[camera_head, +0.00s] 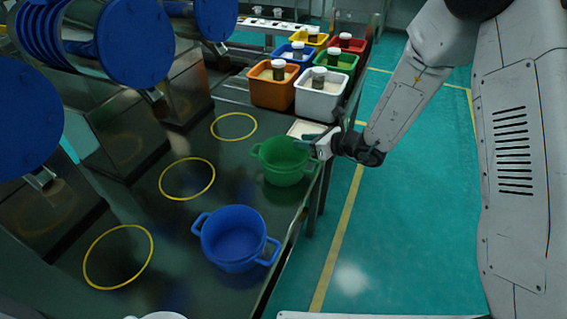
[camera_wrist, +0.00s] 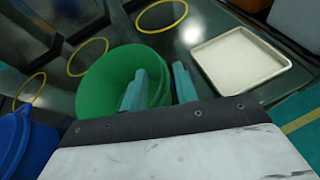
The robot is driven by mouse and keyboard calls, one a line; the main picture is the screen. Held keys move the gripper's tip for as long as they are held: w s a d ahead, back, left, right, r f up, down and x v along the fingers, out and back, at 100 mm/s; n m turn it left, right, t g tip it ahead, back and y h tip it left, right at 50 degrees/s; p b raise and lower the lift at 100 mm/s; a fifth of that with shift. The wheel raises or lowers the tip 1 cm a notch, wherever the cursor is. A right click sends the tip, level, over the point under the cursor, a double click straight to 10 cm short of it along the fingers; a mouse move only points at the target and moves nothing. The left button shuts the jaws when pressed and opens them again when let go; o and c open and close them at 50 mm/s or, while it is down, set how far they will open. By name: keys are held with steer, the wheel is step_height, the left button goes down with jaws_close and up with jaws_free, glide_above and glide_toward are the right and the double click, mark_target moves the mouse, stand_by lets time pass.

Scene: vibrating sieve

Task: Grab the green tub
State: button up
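The green tub (camera_head: 285,172) stands upright on the dark table near its right edge. It has side handles and looks empty. My gripper (camera_head: 310,141) is at the tub's right rear side, close to the rim and the handle there. In the wrist view the green tub (camera_wrist: 108,78) lies left of and between the fingers of my gripper (camera_wrist: 160,85). The fingers are apart, with the left one over the tub and the right one just outside it. Whether they touch it, I cannot tell.
A blue tub (camera_head: 233,240) stands nearer on the table. A shallow white tray (camera_wrist: 240,60) lies beside the green tub. Yellow rings (camera_head: 187,179) mark bare table on the left, below blue discs (camera_head: 135,45). Coloured bins (camera_head: 322,95) with jars stand behind.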

steer(key=shift+x, duration=0.9)
jaws_close()
steer(key=shift+r, duration=0.1)
